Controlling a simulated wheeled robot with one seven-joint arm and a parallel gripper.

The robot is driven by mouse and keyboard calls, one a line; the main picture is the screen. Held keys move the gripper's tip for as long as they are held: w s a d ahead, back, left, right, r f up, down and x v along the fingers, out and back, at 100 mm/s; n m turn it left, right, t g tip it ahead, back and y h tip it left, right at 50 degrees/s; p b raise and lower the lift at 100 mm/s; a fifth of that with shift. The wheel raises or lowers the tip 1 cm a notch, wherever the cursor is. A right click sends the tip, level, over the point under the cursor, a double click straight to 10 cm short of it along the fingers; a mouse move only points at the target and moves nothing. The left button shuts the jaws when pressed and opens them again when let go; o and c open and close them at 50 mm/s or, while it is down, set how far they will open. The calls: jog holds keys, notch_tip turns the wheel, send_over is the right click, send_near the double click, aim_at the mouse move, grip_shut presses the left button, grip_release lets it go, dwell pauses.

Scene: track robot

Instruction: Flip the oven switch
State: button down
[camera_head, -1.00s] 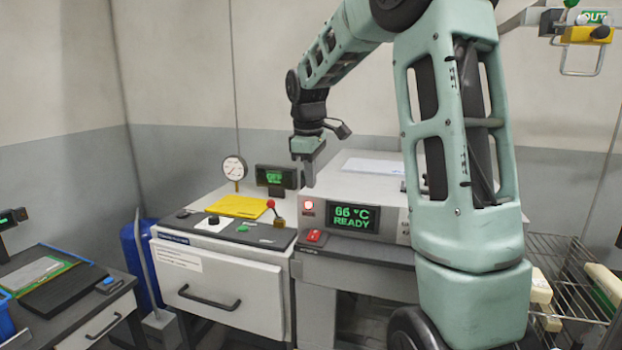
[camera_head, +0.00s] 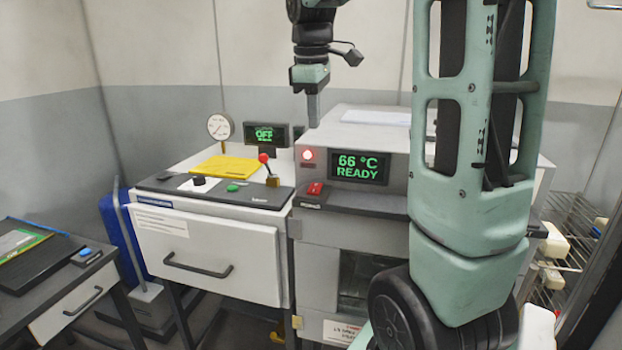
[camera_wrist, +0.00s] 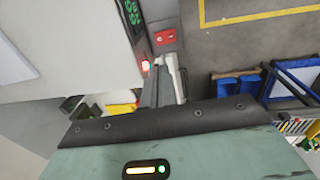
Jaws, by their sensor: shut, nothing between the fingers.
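The oven (camera_head: 340,205) is a grey-white unit with a green display (camera_head: 358,167) reading "66 °C READY" and a lit red lamp (camera_head: 308,155) beside it. The red oven switch (camera_head: 315,188) sits on a small dark block below the lamp. In the wrist view the red switch (camera_wrist: 165,38) lies just beyond the fingertips, with the lamp glowing nearby. My gripper (camera_head: 313,118) is shut and empty, pointing down above the lamp and switch, apart from the switch. In the wrist view the closed fingers (camera_wrist: 163,80) point toward the switch area.
Left of the oven stands a drawer cabinet (camera_head: 205,250) with a red-knobbed lever (camera_head: 264,158), a yellow sheet (camera_head: 225,168), a gauge (camera_head: 219,127) and an "OFF" display (camera_head: 265,134). A wire rack (camera_head: 570,235) stands at the right. A dark table (camera_head: 50,285) is at the far left.

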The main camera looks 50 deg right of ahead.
aim_at(316, 186)
jog(key=f+p, duration=0.1)
jog(key=f, duration=0.3)
jog(key=d+f+p, duration=0.1)
jog(key=f, duration=0.4)
jog(key=f+p, duration=0.1)
jog(key=f, duration=0.4)
jog(key=shift+w+d, duration=0.25)
jog(key=shift+w, duration=0.05)
jog(key=shift+f, duration=0.15)
jog(key=shift+s+a, duration=0.1)
jog(key=shift+a, duration=0.05)
jog(key=shift+s+a+r, duration=0.2)
jog(key=shift+a, duration=0.35)
